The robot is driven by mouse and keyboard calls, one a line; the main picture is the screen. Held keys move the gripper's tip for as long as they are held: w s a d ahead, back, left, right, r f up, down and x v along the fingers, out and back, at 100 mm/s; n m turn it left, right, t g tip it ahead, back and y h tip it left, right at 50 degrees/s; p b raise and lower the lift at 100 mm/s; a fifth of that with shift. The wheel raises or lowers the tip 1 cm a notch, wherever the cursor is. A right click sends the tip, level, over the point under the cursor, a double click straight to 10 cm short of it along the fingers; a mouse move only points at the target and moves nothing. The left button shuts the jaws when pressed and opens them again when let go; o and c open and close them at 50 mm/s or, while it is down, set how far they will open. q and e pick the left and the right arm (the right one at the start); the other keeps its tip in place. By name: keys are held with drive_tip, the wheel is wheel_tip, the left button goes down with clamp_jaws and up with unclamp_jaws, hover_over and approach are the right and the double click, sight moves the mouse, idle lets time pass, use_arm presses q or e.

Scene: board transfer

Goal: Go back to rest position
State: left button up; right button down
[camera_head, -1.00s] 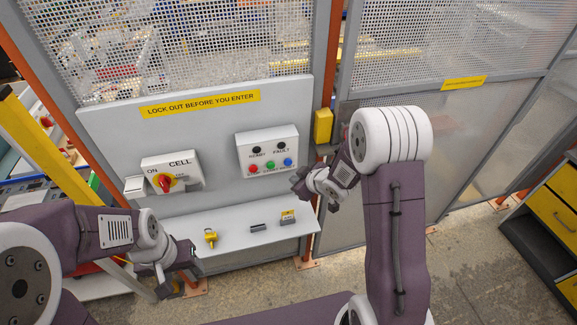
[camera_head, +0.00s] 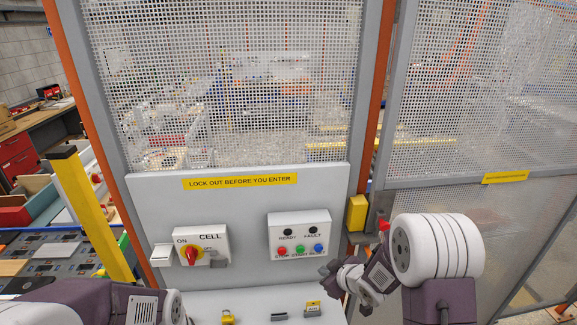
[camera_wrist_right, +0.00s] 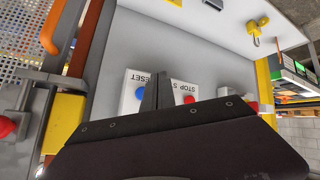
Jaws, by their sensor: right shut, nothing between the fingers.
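My right gripper (camera_head: 328,270) is beside the lower right corner of the button box (camera_head: 297,236), in front of the grey panel (camera_head: 250,208). In the right wrist view its two dark fingers (camera_wrist_right: 156,92) are together with nothing between them. They overlap the button box (camera_wrist_right: 132,100) in that picture; I cannot tell the gap. My right arm rises from the bottom right of the head view. My left arm shows only as links at the bottom left; its gripper is out of frame.
The panel carries a CELL switch (camera_head: 192,255) with a red handle. A yellow padlock (camera_head: 227,318) and small parts lie on the shelf (camera_head: 255,300) below. A yellow box (camera_head: 357,212) and mesh fence (camera_head: 460,100) stand close to my right arm. A yellow post (camera_head: 90,210) stands left.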

drive_tip(key=s+d+f+m+g+h+b, duration=0.1)
drive_tip(key=s+f+m+g+b, duration=0.3)
drive_tip(key=s, duration=0.7)
drive_tip(key=s+d+f+m+g+h+b, duration=0.1)
drive_tip(key=s+f+m+g+h+b, duration=0.1)
drive_tip(key=s+f+b, duration=0.7)
drive_tip(key=shift+s+d+f+m+g, duration=0.15)
drive_tip(key=shift+s+d+m+g, duration=0.1)
drive_tip(key=shift+s+m+g, duration=0.85)
drive_tip(key=shift+s, duration=0.2)
